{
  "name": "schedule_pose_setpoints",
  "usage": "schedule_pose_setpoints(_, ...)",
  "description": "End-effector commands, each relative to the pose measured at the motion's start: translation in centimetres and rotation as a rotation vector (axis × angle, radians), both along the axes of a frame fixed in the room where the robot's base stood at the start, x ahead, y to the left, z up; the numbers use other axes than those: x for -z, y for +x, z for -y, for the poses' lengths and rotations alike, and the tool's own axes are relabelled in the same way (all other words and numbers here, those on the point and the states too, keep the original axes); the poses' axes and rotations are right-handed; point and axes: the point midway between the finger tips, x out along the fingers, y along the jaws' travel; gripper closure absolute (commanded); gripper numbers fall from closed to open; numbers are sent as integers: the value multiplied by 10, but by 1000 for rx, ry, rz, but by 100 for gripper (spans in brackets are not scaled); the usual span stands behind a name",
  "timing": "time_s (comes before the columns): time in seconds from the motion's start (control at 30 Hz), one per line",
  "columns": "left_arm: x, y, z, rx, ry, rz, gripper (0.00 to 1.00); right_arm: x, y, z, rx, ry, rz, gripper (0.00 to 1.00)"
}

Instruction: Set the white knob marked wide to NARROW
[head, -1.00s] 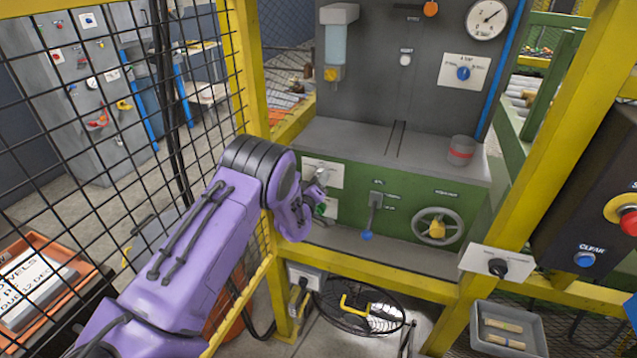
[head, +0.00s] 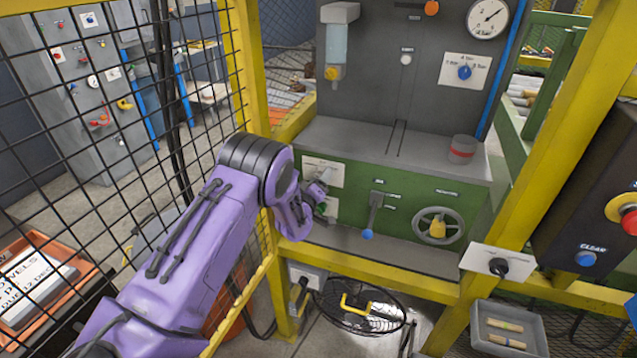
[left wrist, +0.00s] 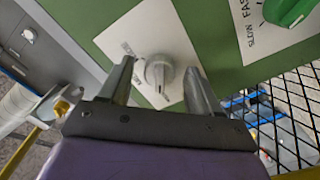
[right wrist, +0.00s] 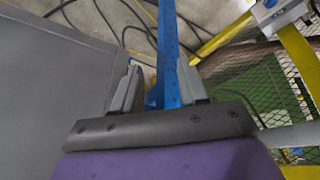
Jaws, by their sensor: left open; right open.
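The white knob (left wrist: 158,72) sits on a white plate (left wrist: 140,32) on the green machine front in the left wrist view. The print on its plate is too small to read, so I cannot tell its setting. My left gripper (left wrist: 159,66) is open, with one finger on each side of the knob. I cannot tell whether the fingers touch it. In the head view my left gripper (head: 322,187) is at the white plate (head: 325,171), and the knob is mostly hidden. My right gripper (right wrist: 160,78) is open, with a blue post (right wrist: 168,50) showing between its fingers.
A green knob (left wrist: 288,8) marked SLOW and FAST is beside the white one. A lever with a blue ball (head: 367,234) and a yellow-hubbed handwheel (head: 437,228) are to the right. Yellow frame bars (head: 400,276) and black mesh (head: 130,130) stand close to my left arm.

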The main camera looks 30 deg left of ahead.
Motion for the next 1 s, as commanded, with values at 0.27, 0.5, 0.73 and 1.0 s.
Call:
schedule_pose_setpoints(0.27,3,-45,12,1,0,-2,37,13,0,0,0,0,0,57)
schedule_pose_setpoints(0.5,2,-92,23,1,0,-1,37,24,0,0,0,0,0,57)
schedule_pose_setpoints(0.73,0,-102,25,1,1,-1,37,25,0,0,0,0,0,57)
schedule_pose_setpoints(1.0,0,-102,25,1,0,-1,37,24,0,0,0,0,0,57)
